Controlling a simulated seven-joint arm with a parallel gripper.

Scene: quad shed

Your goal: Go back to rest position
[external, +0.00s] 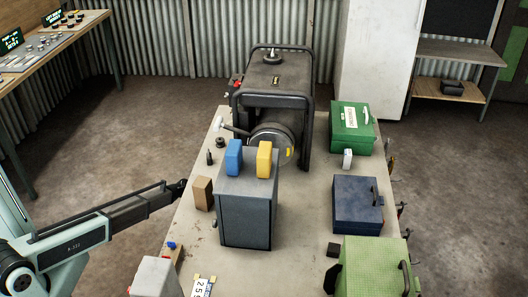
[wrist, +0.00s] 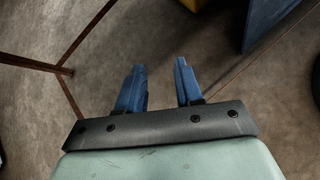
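My gripper (wrist: 160,80) shows in the wrist view with two blue fingers standing well apart. The gap between them is empty, and only bare concrete floor shows behind it. The fingers touch nothing that I can see. In the external view my pale green arm enters at the left edge, beside the workbench (external: 300,262). I cannot make out the fingers clearly there.
A grey box (external: 247,215) with a blue block (external: 234,157) and a yellow block (external: 264,159) on top stands on the bench. Behind it is a black-framed generator (external: 275,85). A green case (external: 350,128) and a dark blue box (external: 357,204) stand right. A brown frame (wrist: 66,72) shows in the wrist view.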

